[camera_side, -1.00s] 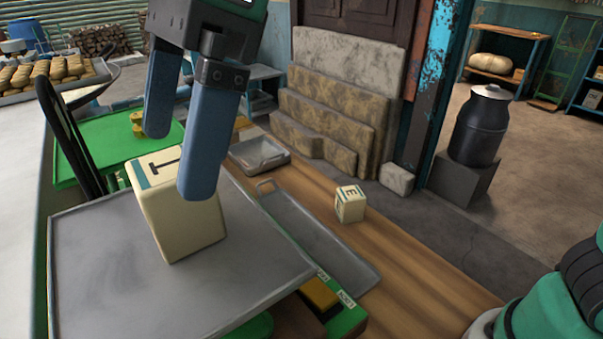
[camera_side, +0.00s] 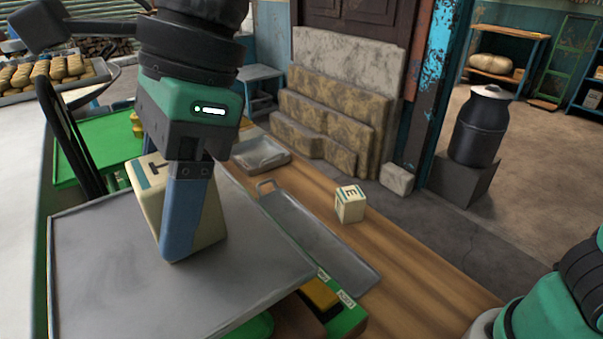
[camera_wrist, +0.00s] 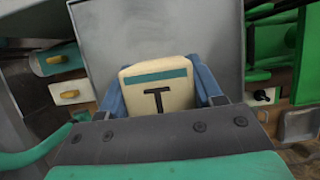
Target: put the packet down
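The packet (camera_side: 150,190) is a cream block with a green stripe and a dark T on its top. It stands on the grey metal plate (camera_side: 100,270) in the side view. My gripper (camera_side: 180,235) is down around it, with one blue finger along its near face; the far finger is hidden. In the wrist view, the fingers of my gripper (camera_wrist: 162,92) lie along the left and right sides of the packet (camera_wrist: 158,92). I see no clear gap there, but I cannot tell whether they press on it.
A smaller cream block (camera_side: 350,204) marked E stands on the wooden bench (camera_side: 410,270), right of a long shallow grey tray (camera_side: 320,245). A small metal tray (camera_side: 262,153) lies behind. A green board (camera_side: 95,155) with a brass weight is at the back left.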

